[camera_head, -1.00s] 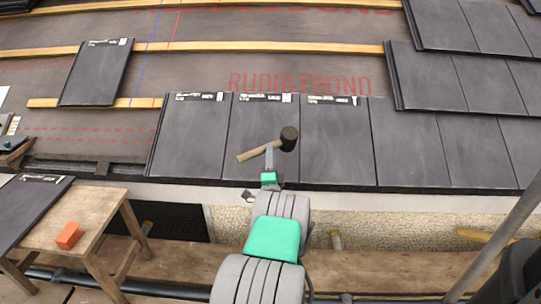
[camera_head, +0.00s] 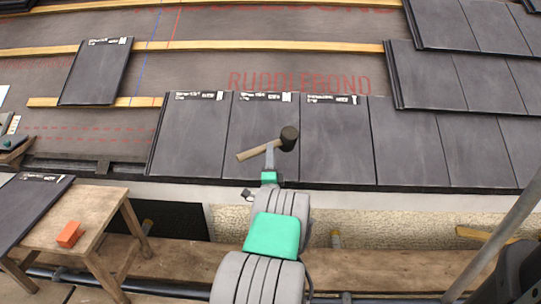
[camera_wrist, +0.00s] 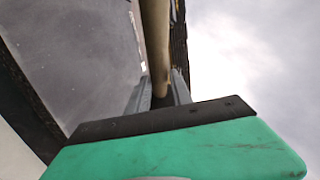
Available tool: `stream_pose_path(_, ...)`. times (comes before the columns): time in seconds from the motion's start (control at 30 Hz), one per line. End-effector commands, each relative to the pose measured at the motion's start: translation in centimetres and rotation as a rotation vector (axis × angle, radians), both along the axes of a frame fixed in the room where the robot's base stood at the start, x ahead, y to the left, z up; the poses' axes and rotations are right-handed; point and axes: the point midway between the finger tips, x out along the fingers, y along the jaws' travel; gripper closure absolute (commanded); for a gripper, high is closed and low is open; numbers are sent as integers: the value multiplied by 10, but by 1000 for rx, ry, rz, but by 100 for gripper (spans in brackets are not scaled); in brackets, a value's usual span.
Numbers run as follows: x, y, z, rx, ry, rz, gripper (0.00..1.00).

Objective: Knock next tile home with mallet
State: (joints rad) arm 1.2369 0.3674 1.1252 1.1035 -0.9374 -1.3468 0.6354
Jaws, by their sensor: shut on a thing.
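The mallet has a dark round head (camera_head: 289,138) and a pale wooden handle (camera_head: 256,150). My gripper (camera_head: 269,152) is shut on the handle. In the wrist view the handle (camera_wrist: 155,45) runs up from between the fingers (camera_wrist: 158,92). The mallet is in front of the lowest row of dark tiles, near the joint between a labelled tile (camera_head: 263,140) and the labelled tile to its right (camera_head: 335,150). I cannot tell whether the head touches a tile. The leftmost tile of the row (camera_head: 190,135) also carries a white label strip.
A wooden bench (camera_head: 85,215) at the lower left holds a dark tile (camera_head: 28,205) and an orange block (camera_head: 69,234). A loose tile (camera_head: 96,72) lies on the battens higher up. A grey pole (camera_head: 497,235) slants at the right.

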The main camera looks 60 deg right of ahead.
Motion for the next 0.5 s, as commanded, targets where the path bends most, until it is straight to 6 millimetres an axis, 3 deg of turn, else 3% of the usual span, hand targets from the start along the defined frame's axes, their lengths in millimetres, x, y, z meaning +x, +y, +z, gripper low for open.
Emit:
stream_pose_path(0.4, 0, 0, 2, -5, -2, -1, 100)
stream_pose_path(0.5, 2, -6, -13, -4, 1, -2, 100)
